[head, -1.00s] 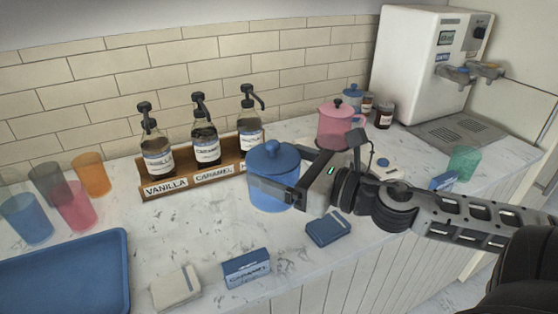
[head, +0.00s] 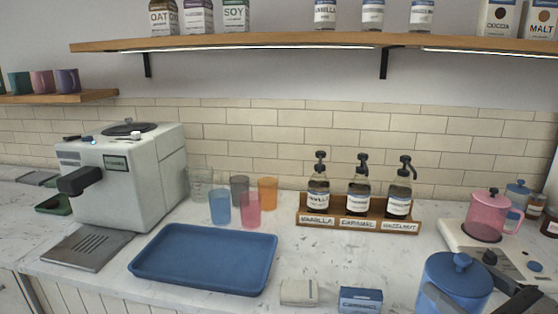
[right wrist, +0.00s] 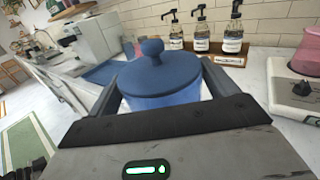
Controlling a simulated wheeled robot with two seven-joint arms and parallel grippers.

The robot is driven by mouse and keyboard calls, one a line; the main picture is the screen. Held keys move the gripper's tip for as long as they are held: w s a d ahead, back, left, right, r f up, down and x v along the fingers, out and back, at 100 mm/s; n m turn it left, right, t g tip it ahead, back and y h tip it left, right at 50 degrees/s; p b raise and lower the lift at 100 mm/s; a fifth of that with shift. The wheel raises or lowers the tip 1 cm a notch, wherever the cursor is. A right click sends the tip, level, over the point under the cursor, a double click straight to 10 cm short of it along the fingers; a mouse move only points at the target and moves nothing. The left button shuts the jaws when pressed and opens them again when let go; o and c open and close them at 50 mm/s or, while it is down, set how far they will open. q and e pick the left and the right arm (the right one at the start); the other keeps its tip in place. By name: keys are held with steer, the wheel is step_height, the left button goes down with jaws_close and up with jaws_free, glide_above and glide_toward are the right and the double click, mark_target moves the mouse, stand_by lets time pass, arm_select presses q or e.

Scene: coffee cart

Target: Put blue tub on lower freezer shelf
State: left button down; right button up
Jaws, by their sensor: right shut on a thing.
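The blue tub (head: 455,285) with its knobbed lid is at the lower right of the head view. My right gripper (head: 478,303) is shut on it, its fingers on either side of the tub. In the right wrist view the blue tub (right wrist: 160,78) sits upright between the two fingers of the right gripper (right wrist: 158,100). The tub's lower part is hidden there by the gripper body. I cannot tell how high it is above the counter. No freezer or freezer shelf shows. My left gripper is not in view.
A blue tray (head: 205,262) lies on the counter, with coloured cups (head: 250,208) behind it. A syrup rack (head: 358,222) stands at the wall. A pink pot (head: 487,215) stands on a white scale at the right. Small boxes (head: 360,299) lie at the front edge.

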steer(key=shift+s+d+f+t+h, duration=0.2)
steer(key=shift+s+f+t+h, duration=0.1)
steer(key=shift+f+h, duration=0.1)
steer(key=f+h, duration=0.1)
steer(key=w+f+m, duration=0.1)
steer(key=f, duration=0.1)
steer(key=shift+w+d+f+m+h, duration=0.1)
steer(key=shift+m+h, duration=0.2)
steer(key=shift+h, duration=0.1)
steer(key=a+f+h, duration=0.1)
steer(key=s+a+f+m+t+h, duration=0.1)
steer(key=f, duration=0.1)
steer(key=shift+a+f+m, duration=0.15)
steer(key=shift+f+m, duration=0.05)
steer(key=shift+m, duration=0.1)
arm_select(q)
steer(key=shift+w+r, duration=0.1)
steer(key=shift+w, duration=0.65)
arm_select(e)
steer(key=a+f+m+h, duration=0.1)
steer(key=a+h, duration=0.1)
steer(key=a, duration=0.4)
steer(key=shift+a+f, duration=0.3)
steer(key=shift+s+d, duration=0.1)
